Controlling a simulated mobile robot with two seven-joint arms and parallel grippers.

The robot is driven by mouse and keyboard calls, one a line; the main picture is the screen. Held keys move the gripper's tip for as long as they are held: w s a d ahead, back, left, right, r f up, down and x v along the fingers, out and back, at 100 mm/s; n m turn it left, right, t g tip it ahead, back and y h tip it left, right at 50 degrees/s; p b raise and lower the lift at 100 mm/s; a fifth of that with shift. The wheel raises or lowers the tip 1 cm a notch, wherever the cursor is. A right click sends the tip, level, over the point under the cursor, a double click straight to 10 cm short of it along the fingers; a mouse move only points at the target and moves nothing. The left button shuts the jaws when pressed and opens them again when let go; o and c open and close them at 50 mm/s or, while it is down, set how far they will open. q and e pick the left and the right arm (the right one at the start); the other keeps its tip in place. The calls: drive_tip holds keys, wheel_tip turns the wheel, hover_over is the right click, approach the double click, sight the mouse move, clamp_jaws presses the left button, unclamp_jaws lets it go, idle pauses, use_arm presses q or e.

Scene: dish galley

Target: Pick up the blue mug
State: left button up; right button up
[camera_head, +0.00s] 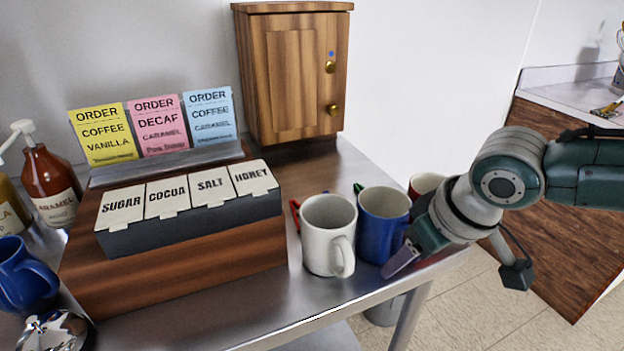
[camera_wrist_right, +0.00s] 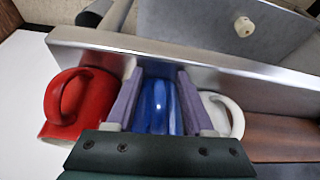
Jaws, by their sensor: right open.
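A blue mug (camera_head: 377,228) stands upright near the table's right edge, between a white mug (camera_head: 322,240) and a partly hidden red mug (camera_head: 424,183). My right gripper (camera_head: 403,238) is at its right side, open. In the right wrist view the blue mug (camera_wrist_right: 156,105) shows between the two spread purple fingers of the right gripper (camera_wrist_right: 160,76). One finger lies towards the red mug (camera_wrist_right: 85,105), the other towards the white mug (camera_wrist_right: 222,112). Contact with the blue mug cannot be told. Another blue mug (camera_head: 22,278) stands at the far left. My left gripper is out of view.
A wooden condiment box (camera_head: 190,265) with labelled lids and order cards (camera_head: 153,125) stands left of the mugs. A wooden cabinet (camera_head: 293,80) stands behind. Syrup bottles (camera_head: 50,180) and a shiny metal object (camera_head: 55,333) are at left. Red and green bits show behind the mugs.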

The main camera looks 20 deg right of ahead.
clamp_jaws()
drive_tip(key=shift+r, duration=0.1)
idle(1.2)
